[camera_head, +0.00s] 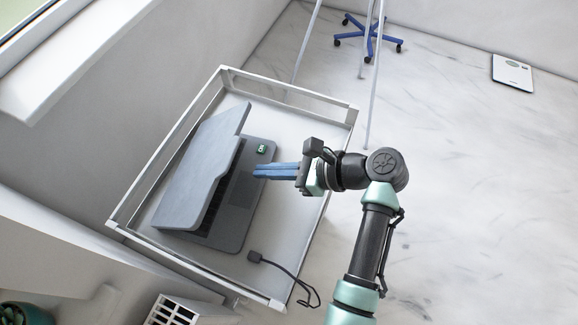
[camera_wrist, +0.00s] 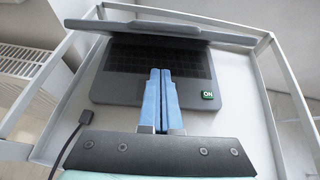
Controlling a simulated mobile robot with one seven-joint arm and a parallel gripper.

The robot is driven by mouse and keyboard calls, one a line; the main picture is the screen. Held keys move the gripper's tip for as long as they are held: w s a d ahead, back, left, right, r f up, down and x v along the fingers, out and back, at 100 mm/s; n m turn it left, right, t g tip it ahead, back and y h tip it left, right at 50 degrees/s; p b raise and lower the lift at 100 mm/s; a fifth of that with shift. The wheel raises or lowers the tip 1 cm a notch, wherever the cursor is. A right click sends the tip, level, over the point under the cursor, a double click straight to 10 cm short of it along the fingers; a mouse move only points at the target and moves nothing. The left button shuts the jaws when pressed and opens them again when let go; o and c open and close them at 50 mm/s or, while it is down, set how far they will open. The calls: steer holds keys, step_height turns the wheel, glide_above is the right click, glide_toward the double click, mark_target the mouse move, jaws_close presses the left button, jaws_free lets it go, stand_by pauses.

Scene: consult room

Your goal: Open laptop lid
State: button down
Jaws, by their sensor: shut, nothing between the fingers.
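A grey laptop sits on a white cart top. Its lid (camera_head: 198,168) is partly raised and leans over the dark keyboard, part of which shows. In the wrist view the lid (camera_wrist: 160,31) is seen nearly edge-on at the top, beyond the keyboard (camera_wrist: 190,62). The laptop base (camera_head: 238,212) carries a small green "ON" block (camera_head: 262,149), also in the wrist view (camera_wrist: 207,96). My gripper (camera_head: 256,171) has blue fingers that are shut and empty. The fingers (camera_wrist: 160,72) point over the front edge of the base towards the keyboard; contact cannot be told.
The cart has a raised white rail (camera_head: 290,91) around its top. A black plug with a cable (camera_head: 256,257) lies near the front corner. A wall is at the left. A blue wheeled stand base (camera_head: 370,40) and a scale (camera_head: 512,72) are on the floor behind.

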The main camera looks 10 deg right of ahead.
steer(key=shift+w+a+r+p, duration=0.15)
steer(key=shift+w+a+r, duration=0.25)
steer(key=shift+a, duration=0.15)
steer(key=shift+w+a+r+p, duration=0.1)
steer(key=shift+w+a+r, duration=0.15)
steer(key=shift+a+r, duration=0.25)
steer(key=shift+w+a+r+p, duration=0.15)
steer(key=shift+w+a+r, duration=0.2)
steer(key=shift+a, duration=0.3)
steer(key=shift+r, duration=0.1)
steer(key=shift+w+a+r+p, duration=0.1)
steer(key=shift+a+r+p, duration=0.1)
steer(key=shift+p, duration=0.5)
